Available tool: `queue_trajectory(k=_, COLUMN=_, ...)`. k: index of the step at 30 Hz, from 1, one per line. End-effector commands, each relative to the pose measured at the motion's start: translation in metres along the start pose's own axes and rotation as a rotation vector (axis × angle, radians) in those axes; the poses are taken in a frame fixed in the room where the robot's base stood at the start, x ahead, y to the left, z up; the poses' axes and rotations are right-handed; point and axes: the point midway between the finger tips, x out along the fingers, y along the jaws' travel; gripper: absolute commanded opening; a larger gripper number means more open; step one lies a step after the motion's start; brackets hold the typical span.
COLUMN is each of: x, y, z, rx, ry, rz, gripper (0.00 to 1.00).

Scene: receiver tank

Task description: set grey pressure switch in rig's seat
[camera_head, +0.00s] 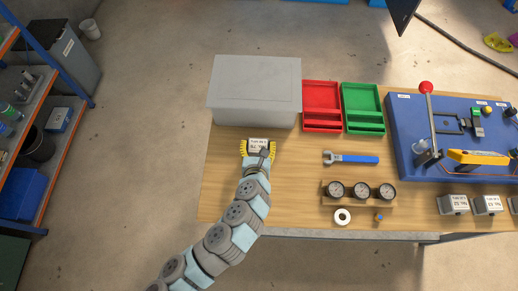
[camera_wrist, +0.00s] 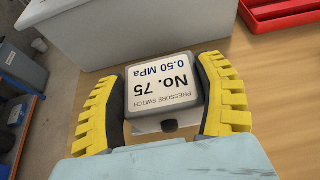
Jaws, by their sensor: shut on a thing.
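My gripper (camera_head: 258,149) has its yellow ribbed fingers closed on both sides of a grey pressure switch (camera_head: 258,143). In the wrist view the switch (camera_wrist: 162,85) sits between the fingers (camera_wrist: 165,100), its white label reading "PRESSURE SWITCH No. 75 0.50 MPa" upside down. It is over the left part of the table, just in front of the grey box; I cannot tell whether it touches the tabletop. The blue rig (camera_head: 405,140) stands at the right, far from my gripper. A dark square fixture (camera_head: 440,125) is on it; I cannot tell whether this is the seat.
A lidded grey box (camera_head: 254,90) stands behind my gripper. Red (camera_head: 321,92) and green (camera_head: 362,100) trays, a blue-handled wrench (camera_head: 360,160) and a gauge block (camera_head: 360,203) lie towards the rig. Several other grey switches (camera_head: 453,205) stand before the rig, which carries a red-knobbed lever (camera_head: 426,88).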

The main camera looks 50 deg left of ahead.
Motion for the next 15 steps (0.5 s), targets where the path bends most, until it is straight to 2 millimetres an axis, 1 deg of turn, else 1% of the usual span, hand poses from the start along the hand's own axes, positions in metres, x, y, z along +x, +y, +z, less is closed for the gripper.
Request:
queue_trajectory(k=7, x=0.012, y=-0.004, z=-0.005, rx=0.000, ry=-0.003, rz=-0.004, gripper=0.33)
queue_trajectory(k=15, x=0.021, y=-0.002, z=-0.026, rx=-0.002, ry=0.001, rz=-0.001, gripper=0.33)
